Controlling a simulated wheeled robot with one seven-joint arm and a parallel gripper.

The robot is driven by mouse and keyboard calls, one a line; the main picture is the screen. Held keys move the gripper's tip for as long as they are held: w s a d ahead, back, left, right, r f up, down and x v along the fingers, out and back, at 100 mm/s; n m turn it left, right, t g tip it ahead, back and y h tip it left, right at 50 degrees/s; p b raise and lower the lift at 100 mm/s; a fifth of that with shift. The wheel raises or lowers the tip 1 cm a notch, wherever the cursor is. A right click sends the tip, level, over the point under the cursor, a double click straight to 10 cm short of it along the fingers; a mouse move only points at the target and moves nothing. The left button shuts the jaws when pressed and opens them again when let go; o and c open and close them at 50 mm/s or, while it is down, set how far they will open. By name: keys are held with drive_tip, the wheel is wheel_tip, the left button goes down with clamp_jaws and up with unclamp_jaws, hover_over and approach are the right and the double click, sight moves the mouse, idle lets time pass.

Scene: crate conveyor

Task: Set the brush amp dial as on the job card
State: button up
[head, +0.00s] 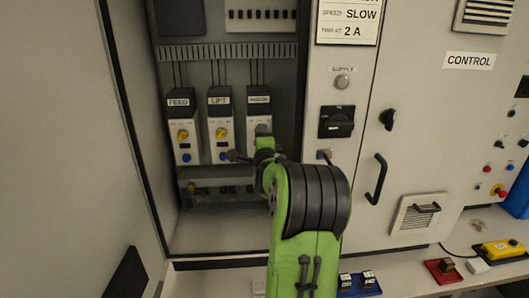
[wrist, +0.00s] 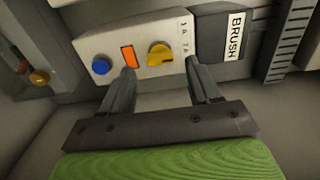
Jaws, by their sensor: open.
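The brush module (wrist: 112,42) has a tag reading BRUSH, a blue button, an orange window and a yellow amp dial (wrist: 159,54). Small amp marks stand beside the dial; I cannot read its setting. My gripper (wrist: 160,68) is open, its fingertips near the module face on either side of the dial. Contact with the dial cannot be told. In the head view my gripper (head: 263,146) covers the lower part of the rightmost module (head: 257,107). The job card (head: 347,22) is cut off at the top and reads SPEED SLOW and TRIP AT 2 A.
The FEED module (head: 181,117) and LIFT module (head: 220,118) stand left of the brush module inside the open cabinet. A black rotary switch (head: 337,122) and a black door handle (head: 376,180) are to the right. A slotted wire duct (wrist: 288,42) runs beside the module.

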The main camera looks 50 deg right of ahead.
drive_tip(key=b+v, duration=0.1)
drive_tip(key=v, duration=1.2)
drive_tip(key=shift+s, duration=0.2)
drive_tip(key=shift+a, duration=0.15)
